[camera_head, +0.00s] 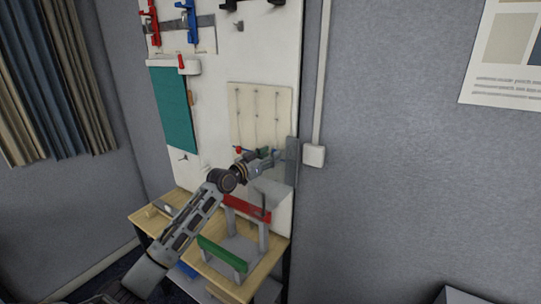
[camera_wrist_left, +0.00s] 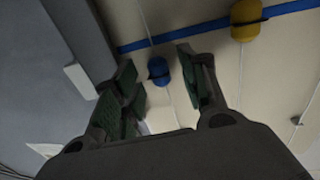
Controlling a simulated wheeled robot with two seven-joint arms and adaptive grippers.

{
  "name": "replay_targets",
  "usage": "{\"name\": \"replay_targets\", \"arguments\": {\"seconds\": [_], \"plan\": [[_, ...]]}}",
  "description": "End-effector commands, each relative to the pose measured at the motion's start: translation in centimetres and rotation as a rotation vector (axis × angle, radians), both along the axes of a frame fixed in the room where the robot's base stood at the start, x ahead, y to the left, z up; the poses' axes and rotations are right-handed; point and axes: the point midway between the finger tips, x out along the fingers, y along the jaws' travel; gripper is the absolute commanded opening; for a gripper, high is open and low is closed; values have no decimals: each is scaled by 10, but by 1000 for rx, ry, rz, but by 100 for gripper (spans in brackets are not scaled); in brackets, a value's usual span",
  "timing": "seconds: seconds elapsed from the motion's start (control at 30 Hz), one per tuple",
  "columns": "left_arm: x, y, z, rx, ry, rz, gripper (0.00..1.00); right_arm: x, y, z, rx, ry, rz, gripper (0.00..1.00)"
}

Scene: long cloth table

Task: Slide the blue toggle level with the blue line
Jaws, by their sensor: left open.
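The blue toggle (camera_wrist_left: 158,71) hangs on a thin pale cord between my left gripper's fingers in the left wrist view. It sits a short gap from the blue line (camera_wrist_left: 205,28), which crosses the cream panel (camera_wrist_left: 213,52) at a slant. My left gripper (camera_wrist_left: 156,62) is open, with one green-padded finger on each side of the toggle; I cannot tell whether either finger touches it. In the head view my left gripper (camera_head: 274,157) is at the lower part of the cream panel (camera_head: 258,103), and it hides the toggle. My right gripper is not in view.
A yellow toggle (camera_wrist_left: 245,18) sits at the blue line. A red toggle (camera_head: 238,150) shows left of my gripper. A grey upright block (camera_head: 292,161) stands close on the right. Below are a wooden bench (camera_head: 142,218) and a stand with red (camera_head: 245,208) and green bars (camera_head: 222,254).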

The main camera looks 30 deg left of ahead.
Motion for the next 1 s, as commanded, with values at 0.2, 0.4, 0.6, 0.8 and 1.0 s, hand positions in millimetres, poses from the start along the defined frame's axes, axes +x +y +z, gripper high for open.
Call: {"name": "replay_targets", "arguments": {"seconds": [0.2, 0.4, 0.6, 0.8, 1.0], "plan": [[6, -2, 0, 1, 0, -1, 43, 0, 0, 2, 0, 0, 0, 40], [7, -2, 0, 1, 0, -1, 43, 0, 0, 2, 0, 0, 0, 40], [7, -2, 0, 1, 0, -1, 30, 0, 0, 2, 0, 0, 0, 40], [7, -2, 0, 1, 0, -1, 4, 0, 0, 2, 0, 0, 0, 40], [7, -2, 0, 1, 0, -1, 0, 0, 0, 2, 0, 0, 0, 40]]}}
